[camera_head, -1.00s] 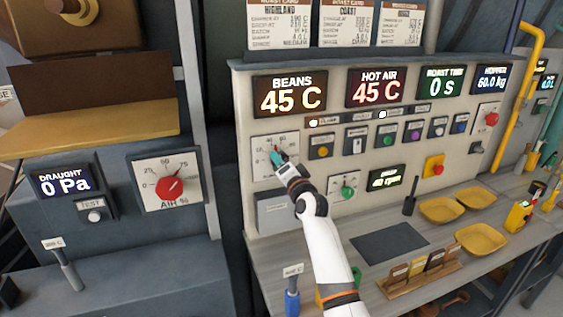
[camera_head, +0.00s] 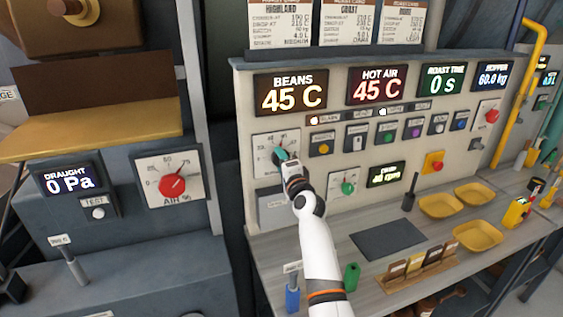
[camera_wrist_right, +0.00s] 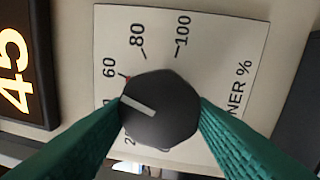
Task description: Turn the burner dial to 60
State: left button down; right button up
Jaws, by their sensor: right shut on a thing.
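The burner dial is a dark, many-sided knob (camera_wrist_right: 160,108) with a pale pointer line, on a white scale plate (camera_wrist_right: 215,60) reading up to 100. In the right wrist view the pointer lies toward the partly hidden label beside 60, not in line with the 60 mark. A small red mark shows near 60. My right gripper (camera_head: 282,156) is at the burner plate (camera_head: 266,142) on the panel. Its green fingers are shut on the knob, one on each side, and hide part of the lower scale. My left gripper is not in view.
A red air dial (camera_head: 172,185) stands on the left unit. A green knob (camera_head: 348,188) and buttons sit right of the burner dial. The bench below holds a dark mat (camera_head: 390,239), yellow trays (camera_head: 440,206) and a card rack (camera_head: 420,268).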

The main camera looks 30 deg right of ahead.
jog(key=shift+r, duration=0.1)
jog(key=o, duration=1)
jog(key=shift+c, duration=0.2)
jog(key=b+v, duration=0.2)
jog(key=v, duration=1)
jog(key=shift+d, duration=0.1)
